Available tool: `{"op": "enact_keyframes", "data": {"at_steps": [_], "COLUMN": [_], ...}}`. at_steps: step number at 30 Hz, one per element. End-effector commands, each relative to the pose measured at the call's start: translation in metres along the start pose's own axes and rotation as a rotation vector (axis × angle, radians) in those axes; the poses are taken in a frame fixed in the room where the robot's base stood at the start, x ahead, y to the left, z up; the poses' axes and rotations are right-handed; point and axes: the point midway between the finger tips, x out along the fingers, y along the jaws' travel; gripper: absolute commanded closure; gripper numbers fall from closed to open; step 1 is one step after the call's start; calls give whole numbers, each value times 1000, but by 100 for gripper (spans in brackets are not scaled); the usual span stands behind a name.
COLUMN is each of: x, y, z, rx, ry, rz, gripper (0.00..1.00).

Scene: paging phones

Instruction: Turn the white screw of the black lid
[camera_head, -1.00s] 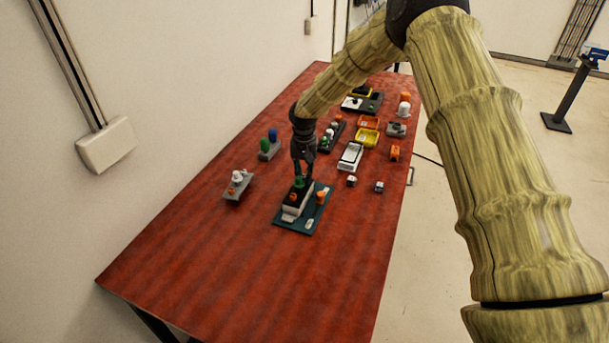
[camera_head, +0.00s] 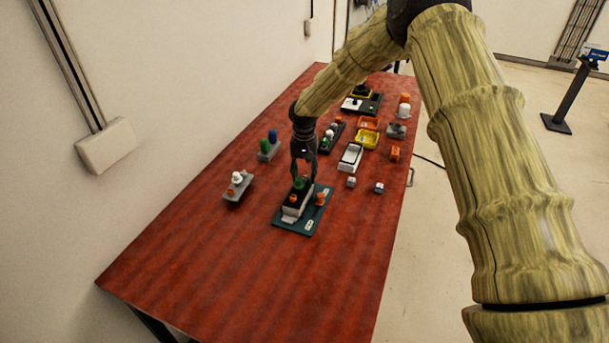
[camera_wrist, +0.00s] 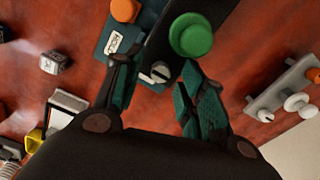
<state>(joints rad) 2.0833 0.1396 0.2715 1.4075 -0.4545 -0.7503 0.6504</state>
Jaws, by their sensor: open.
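The black lid (camera_head: 299,194) sits on a white box on a dark teal board (camera_head: 293,230). In the head view my gripper (camera_head: 303,180) points down over the lid's far end, and the screw is hidden there.
A grey bracket with white and orange knobs (camera_head: 238,186) stands to the left. Another orange knob (camera_head: 320,199) stands on the board's right side. Two small cubes (camera_head: 351,182) lie to the right, and several trays stand behind. The table's near part is clear.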

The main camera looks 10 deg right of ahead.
Motion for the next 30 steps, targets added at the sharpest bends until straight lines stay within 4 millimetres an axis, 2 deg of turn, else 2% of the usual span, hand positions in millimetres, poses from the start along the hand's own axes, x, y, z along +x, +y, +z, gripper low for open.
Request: {"op": "enact_keyframes", "data": {"at_steps": [15,21,30], "x": [-88,-106,-111], "y": [0,0,0], "z": [0,0,0], "rx": [0,-1,-1], "ry": [2,1,0], "rz": [0,0,0], "gripper": [60,60,60]}}
